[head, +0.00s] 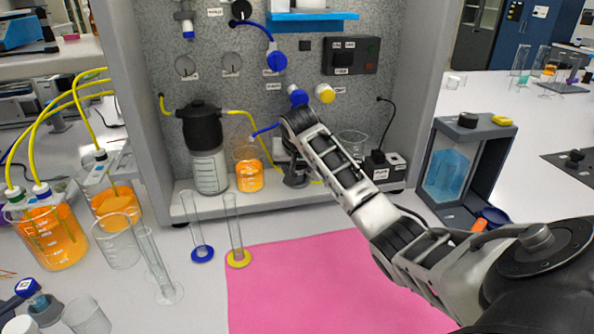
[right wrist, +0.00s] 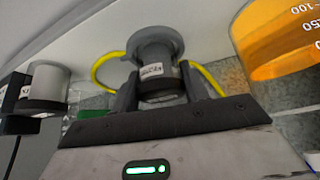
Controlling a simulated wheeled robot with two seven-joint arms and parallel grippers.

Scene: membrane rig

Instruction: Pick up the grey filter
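The grey filter (right wrist: 155,50) shows in the right wrist view as a dark grey round piece with a wide flange and a white label. My right gripper (right wrist: 160,85) has one finger on each side of its narrower body, close to it. I cannot tell whether both fingers press on it. In the head view the filter (head: 295,180) is a dark shape at the rig's base, partly hidden by my right gripper (head: 293,160) and arm. My left gripper is not in view.
A yellow tube runs behind the filter. A beaker of orange liquid (head: 249,176) and a black-capped bottle (head: 209,165) stand just left of it. A clear beaker (head: 352,144) and a dark block stand to the right. The pink mat (head: 300,280) in front is clear.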

